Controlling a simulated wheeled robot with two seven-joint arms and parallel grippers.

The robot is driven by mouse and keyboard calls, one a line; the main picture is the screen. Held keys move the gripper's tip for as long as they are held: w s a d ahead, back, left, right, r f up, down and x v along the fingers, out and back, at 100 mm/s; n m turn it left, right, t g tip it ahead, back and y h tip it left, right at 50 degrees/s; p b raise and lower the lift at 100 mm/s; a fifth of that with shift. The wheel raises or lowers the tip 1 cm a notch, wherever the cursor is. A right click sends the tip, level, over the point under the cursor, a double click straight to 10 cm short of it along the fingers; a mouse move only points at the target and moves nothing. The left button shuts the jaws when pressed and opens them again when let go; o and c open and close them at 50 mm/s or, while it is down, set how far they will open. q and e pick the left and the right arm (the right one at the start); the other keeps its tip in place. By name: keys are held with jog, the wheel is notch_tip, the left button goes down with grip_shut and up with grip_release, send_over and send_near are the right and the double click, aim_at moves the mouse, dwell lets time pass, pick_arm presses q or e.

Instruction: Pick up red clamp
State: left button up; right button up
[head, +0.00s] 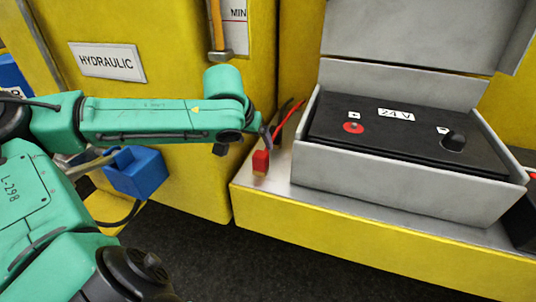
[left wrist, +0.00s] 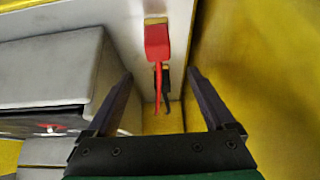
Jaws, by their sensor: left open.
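The red clamp (head: 260,163) lies at the left end of the light metal ledge, left of the battery box, with a red cable running up behind it. In the left wrist view the red clamp (left wrist: 157,43) is ahead of the fingers, roughly centred between them, with its cable coming back toward the gripper. My left gripper (left wrist: 160,88) is open and empty, its two dark fingers spread on either side of the cable. In the head view the left gripper (head: 243,141) is just above and left of the clamp, partly hidden by my arm. My right gripper is not in view.
An open grey box (head: 400,183) holds a black 24 V battery (head: 400,138) with a red and a black terminal. A dark clamp or cable (left wrist: 166,88) sits beside the red cable. A yellow wall (left wrist: 245,60) stands close on the right in the wrist view.

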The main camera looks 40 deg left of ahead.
aim_at(259, 155)
pick_arm(q)
notch_tip(259, 155, down, 4)
jog(key=shift+a+r, duration=0.1)
jog(key=shift+r, duration=0.05)
jog(key=x, duration=0.3)
jog(key=shift+w+a, duration=0.15)
jog(key=shift+w, duration=0.25)
jog(key=shift+w+f, duration=0.35)
jog(key=shift+f, duration=0.05)
jog(key=shift+f+p, duration=0.25)
jog(key=shift+p, duration=0.1)
jog(key=x, duration=0.3)
jog(key=shift+w+f, duration=0.15)
jog(key=shift+f, duration=0.05)
jog(key=shift+w+f, duration=0.3)
jog(key=shift+f, duration=0.05)
jog(key=shift+s+r, duration=0.15)
jog(key=shift+s, duration=0.05)
jog(key=c, duration=0.8)
jog(key=shift+w, duration=0.1)
grip_shut()
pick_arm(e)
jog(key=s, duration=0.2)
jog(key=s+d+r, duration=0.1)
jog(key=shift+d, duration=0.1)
